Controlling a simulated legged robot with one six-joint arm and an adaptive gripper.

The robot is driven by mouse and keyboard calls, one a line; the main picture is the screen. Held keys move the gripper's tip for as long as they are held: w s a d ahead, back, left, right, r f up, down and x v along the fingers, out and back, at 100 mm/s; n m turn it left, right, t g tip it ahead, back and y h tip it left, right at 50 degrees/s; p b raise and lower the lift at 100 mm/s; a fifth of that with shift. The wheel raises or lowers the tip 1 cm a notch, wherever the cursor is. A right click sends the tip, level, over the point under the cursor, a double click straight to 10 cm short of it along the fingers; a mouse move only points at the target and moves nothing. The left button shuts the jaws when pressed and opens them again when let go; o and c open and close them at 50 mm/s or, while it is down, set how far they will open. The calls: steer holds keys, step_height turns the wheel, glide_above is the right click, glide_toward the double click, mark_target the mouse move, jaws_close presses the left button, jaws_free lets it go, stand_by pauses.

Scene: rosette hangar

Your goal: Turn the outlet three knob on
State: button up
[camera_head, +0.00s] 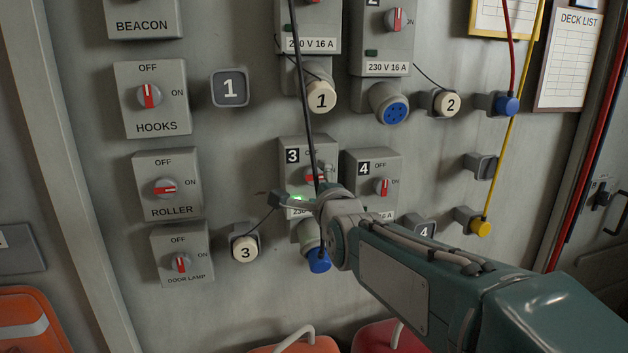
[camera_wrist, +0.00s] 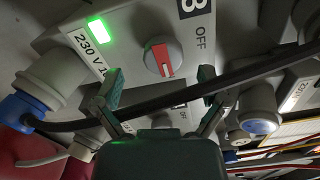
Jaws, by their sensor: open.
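The outlet three box (camera_head: 291,172) is partly hidden behind my gripper in the head view. Its knob (camera_wrist: 161,59) is round and grey with a red bar, which also shows in the head view (camera_head: 315,178). The bar lies across the box, turned away from the OFF mark. A green lamp (camera_wrist: 98,30) on the box is lit. My gripper (camera_wrist: 159,81) is open, its fingers spread on either side of the knob and apart from it. A blue plug (camera_head: 319,262) sits in the socket below the box.
A black cable (camera_wrist: 185,95) runs from the blue plug across the gap between my fingers and up the wall. Outlet four (camera_head: 384,167) is close on the right, and the roller switch (camera_head: 167,185) is on the left. Beige cap 3 (camera_head: 244,249) hangs at lower left.

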steer(key=v, duration=0.9)
steer(key=s+d+f+n+g+h, duration=0.2)
steer(key=s+d+f+n+g, duration=0.4)
steer(key=s, duration=0.5)
steer(key=s+d+f+n+g+h, duration=0.3)
steer(key=s+d+f+n+g, duration=0.2)
steer(key=s+f+n, duration=0.6)
steer(key=d+f, duration=0.2)
steer(key=shift+d+g, duration=0.35)
steer(key=shift+g, duration=0.05)
